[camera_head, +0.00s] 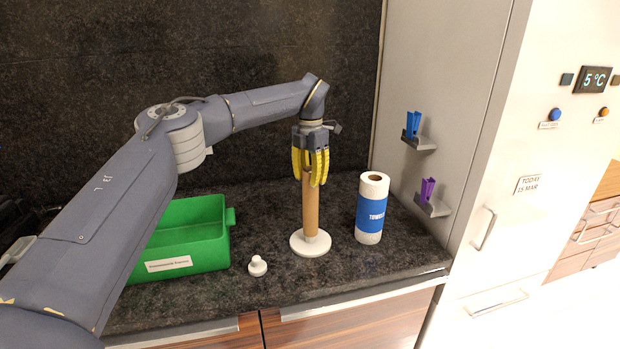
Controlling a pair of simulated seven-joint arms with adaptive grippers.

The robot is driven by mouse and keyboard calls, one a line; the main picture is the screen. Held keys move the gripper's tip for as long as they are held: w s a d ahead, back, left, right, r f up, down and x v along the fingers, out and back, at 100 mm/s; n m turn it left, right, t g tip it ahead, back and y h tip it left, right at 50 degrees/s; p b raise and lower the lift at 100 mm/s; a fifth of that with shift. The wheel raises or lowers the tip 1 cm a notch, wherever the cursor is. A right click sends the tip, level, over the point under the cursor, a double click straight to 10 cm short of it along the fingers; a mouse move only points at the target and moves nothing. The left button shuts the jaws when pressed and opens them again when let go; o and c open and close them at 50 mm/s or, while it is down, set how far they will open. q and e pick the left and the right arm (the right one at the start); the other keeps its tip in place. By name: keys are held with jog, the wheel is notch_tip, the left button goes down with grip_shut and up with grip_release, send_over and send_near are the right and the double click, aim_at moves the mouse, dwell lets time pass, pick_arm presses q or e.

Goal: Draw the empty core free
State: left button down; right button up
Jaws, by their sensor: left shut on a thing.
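The empty core (311,208) is a thin brown cardboard tube. It stands upright around the post of a holder with a round white base (310,244). The core's lower end is close to the base, with a pale part of the holder just below it. My left gripper (311,172) points down from above, its yellow fingers shut on the top of the core. The post inside the core is hidden. My right gripper is not in view.
A full towel roll (370,226) with a blue wrapper stands right of the holder. A small white knob (257,266) sits front left. A green bin (213,254) with a label stands at left. Clips sit on small wall shelves (433,207) at right.

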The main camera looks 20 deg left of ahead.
pick_arm(q)
jog(key=shift+r, duration=1.55)
